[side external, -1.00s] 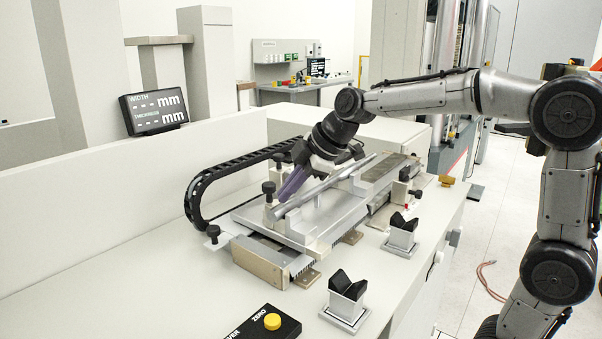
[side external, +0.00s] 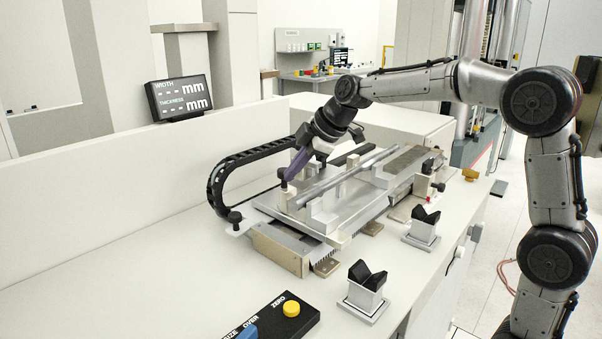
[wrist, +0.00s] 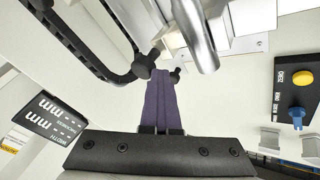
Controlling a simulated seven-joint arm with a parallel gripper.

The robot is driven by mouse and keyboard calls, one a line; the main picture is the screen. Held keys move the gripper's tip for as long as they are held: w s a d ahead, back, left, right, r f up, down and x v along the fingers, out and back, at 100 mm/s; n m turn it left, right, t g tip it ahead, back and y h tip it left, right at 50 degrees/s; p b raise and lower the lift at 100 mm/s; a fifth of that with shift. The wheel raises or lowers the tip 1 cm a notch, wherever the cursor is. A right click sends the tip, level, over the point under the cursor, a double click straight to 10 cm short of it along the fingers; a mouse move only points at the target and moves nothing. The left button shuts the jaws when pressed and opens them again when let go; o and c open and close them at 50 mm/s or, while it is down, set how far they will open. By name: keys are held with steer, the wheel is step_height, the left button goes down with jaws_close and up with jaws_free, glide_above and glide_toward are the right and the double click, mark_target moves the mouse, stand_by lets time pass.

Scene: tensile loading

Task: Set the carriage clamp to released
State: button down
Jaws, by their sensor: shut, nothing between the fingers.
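The carriage (side external: 330,232) is a flat silver plate assembly on the bench, with a metal bar (side external: 335,178) lying across its upright supports. A dark clamp-like knob (side external: 284,186) stands at its near left end. A second black knob (side external: 234,217) sits lower, further left. I cannot tell which is the carriage clamp or its setting. My gripper (side external: 290,176), with purple fingers, points down and is shut and empty. Its tips are at the upper knob; contact is unclear. In the wrist view the fingers (wrist: 172,72) end beside a black knob (wrist: 145,66), partly hiding a smaller dark part.
A black cable chain (side external: 218,180) curves along the carriage's left. Two black V-shaped rests (side external: 367,277) (side external: 424,217) stand in front. A control box with a yellow button (side external: 291,308) is at the near edge. The gauge display (side external: 180,97) stands behind; open bench lies front left.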

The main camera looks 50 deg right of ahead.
steer(key=shift+w, duration=0.9)
steer(key=shift+a, duration=0.1)
steer(key=s, duration=0.1)
steer(key=s+a, duration=0.1)
steer(key=s, duration=0.1)
steer(key=s+r, duration=0.1)
steer(key=shift+s+a, duration=0.25)
steer(key=shift+a, duration=0.05)
steer(key=v, duration=0.9)
steer(key=shift+d, duration=0.1)
